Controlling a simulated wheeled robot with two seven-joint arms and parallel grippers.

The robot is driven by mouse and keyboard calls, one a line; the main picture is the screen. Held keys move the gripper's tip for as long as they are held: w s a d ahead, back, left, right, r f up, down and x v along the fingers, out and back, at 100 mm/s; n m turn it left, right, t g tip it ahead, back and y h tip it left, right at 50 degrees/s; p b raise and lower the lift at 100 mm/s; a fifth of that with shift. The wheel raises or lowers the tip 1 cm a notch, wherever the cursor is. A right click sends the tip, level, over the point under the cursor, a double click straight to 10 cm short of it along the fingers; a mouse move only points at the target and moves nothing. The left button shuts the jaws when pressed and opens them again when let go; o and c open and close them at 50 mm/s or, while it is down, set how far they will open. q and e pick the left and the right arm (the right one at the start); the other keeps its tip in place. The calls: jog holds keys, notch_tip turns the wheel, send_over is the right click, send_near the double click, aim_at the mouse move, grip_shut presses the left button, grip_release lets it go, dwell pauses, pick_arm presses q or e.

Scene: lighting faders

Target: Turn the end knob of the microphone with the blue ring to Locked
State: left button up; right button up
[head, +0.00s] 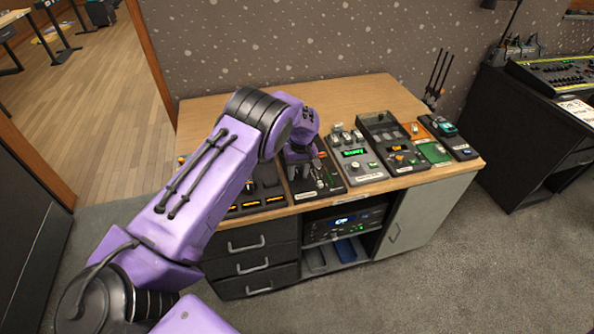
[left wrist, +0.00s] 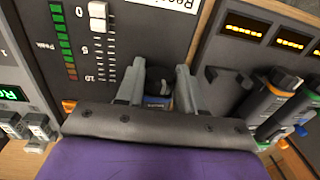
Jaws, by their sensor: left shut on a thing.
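In the left wrist view, my left gripper (left wrist: 160,82) is shut on a dark, round-topped thing with a blue band (left wrist: 157,100). It looks like the microphone with the blue ring; its lower part and any lock marking are hidden behind my gripper. In the head view my left gripper (head: 302,165) is over the desk's front left part, its fingers pointing down. Other dark microphones stand at the right of the wrist view, one with an orange ring (left wrist: 279,91). My right gripper is not in view.
A dark panel (left wrist: 119,20) with a white fader (left wrist: 98,14) and a green level meter lies beside my fingers. A unit with orange displays (left wrist: 245,28) is on the other side. Several control boxes crowd the desk (head: 235,115); its back left is clear.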

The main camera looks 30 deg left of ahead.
pick_arm(q)
jog(key=shift+w+d+f+g+y+b, duration=0.1)
jog(key=shift+f+g+y+b, duration=0.1)
jog(key=shift+g+y+b, duration=0.4)
jog(key=shift+r+g+b, duration=0.1)
jog(key=shift+g+b, duration=0.2)
jog(key=shift+b, duration=0.05)
jog(key=o, duration=1.1)
jog(key=shift+c, duration=0.2)
jog(key=b+v, duration=0.1)
jog(key=v, duration=0.9)
jog(key=shift+d+r+b, duration=0.15)
jog(key=shift+r+b, duration=0.1)
jog(key=shift+b, duration=0.15)
